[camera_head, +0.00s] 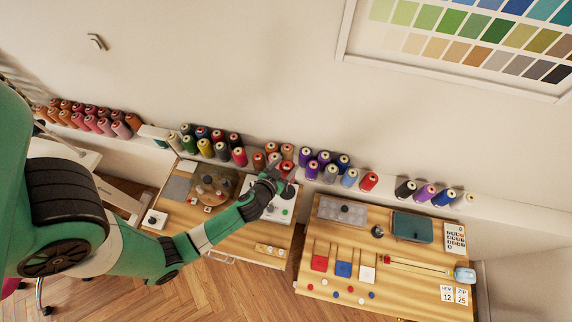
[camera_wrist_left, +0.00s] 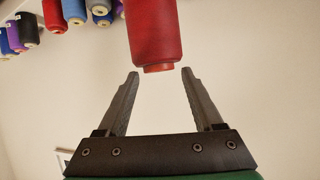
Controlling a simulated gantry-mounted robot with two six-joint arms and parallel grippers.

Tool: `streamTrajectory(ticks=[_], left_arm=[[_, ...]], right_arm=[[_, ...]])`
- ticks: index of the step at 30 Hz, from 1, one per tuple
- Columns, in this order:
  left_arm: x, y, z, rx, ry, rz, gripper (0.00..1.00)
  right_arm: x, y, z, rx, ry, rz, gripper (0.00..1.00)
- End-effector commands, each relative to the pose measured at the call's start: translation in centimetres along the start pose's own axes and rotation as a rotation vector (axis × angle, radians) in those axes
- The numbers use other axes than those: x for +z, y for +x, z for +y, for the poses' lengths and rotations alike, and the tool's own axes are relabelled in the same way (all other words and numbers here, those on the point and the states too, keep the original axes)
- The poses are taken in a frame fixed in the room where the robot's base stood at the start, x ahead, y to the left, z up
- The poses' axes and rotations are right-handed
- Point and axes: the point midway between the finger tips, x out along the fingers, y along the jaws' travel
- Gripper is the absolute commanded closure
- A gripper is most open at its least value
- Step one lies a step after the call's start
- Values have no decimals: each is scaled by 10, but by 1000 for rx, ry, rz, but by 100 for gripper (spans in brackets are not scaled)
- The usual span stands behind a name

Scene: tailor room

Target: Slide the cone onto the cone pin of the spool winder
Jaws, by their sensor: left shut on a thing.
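A red cone (camera_wrist_left: 154,32) fills the space at the fingertips of my left gripper (camera_wrist_left: 159,74) in the left wrist view. The gripper is shut on it near the cone's narrow end, with the fingers well apart. In the head view, my left gripper (camera_head: 279,171) reaches over the back of the left table, just in front of the thread shelf. A pale machine with black knobs and a green button (camera_head: 284,212) lies below it, partly hidden by my arm; it looks like the spool winder. I cannot make out its cone pin. My right gripper is not in view.
A round wooden holder (camera_head: 228,184) stands left of the machine. The right table (camera_head: 400,300) carries a grey tray (camera_head: 341,211), a green box (camera_head: 412,227) and small colored pieces.

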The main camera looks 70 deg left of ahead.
Motion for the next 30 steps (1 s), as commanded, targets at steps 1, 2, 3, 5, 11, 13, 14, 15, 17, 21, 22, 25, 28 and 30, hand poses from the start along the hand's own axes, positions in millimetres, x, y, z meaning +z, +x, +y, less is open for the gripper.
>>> streamTrajectory(ticks=[1,2,3,5,11,13,14,15,17,21,22,25,28,30], left_arm=[[4,2,0,0,0,1,100],[5,3,1,0,0,1,100],[7,4,1,0,1,1,100],[10,5,1,0,1,1,100],[19,10,2,0,1,1,100],[22,11,2,0,1,1,100],[23,12,2,0,1,1,100],[25,13,2,0,1,1,100],[28,14,2,0,0,1,100],[34,17,3,0,0,1,100],[35,18,3,1,0,1,100],[34,17,3,1,0,2,100],[35,18,3,1,0,1,100],[37,19,3,1,0,1,100]], right_arm=[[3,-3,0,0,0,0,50],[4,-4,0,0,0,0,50],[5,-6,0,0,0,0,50],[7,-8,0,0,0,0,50],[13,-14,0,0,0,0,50],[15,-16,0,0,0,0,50],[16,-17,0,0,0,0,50],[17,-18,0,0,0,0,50],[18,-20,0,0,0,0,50],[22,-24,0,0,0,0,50],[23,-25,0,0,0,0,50],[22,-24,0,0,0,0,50],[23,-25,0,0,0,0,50],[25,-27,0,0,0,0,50]])
